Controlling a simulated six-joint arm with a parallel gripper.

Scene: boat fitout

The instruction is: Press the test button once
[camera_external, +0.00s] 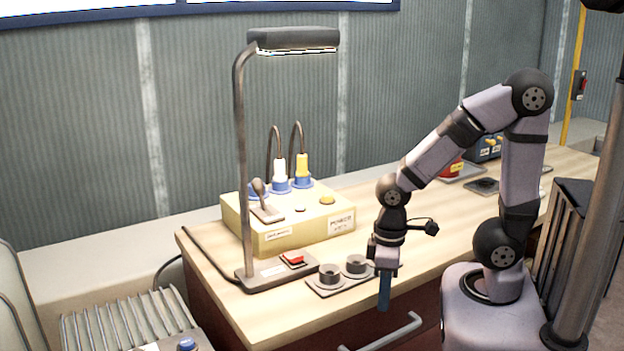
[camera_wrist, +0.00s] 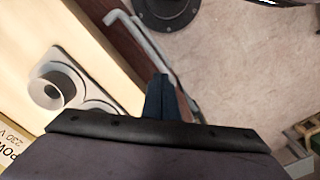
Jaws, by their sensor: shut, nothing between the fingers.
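My gripper (camera_external: 384,292) points down near the front edge of the bench, right of a plate with two round sockets. Its blue fingers are together and empty; in the wrist view the fingers (camera_wrist: 160,97) hang over the bench edge and floor. A cream power box (camera_external: 290,238) stands further back on the bench, apart from my gripper. Its top carries a small white round button (camera_external: 300,209), an amber dome (camera_external: 327,198), and a lever (camera_external: 260,190). I cannot read which part is marked as the test button.
A desk lamp (camera_external: 242,150) with a red switch (camera_external: 292,258) stands in front of the box. Two plugs with cables, one white (camera_external: 279,170) and one yellow (camera_external: 302,165), rise from the box. The socket plate (camera_external: 318,285) lies left of my gripper; a drawer handle (camera_external: 385,335) is below.

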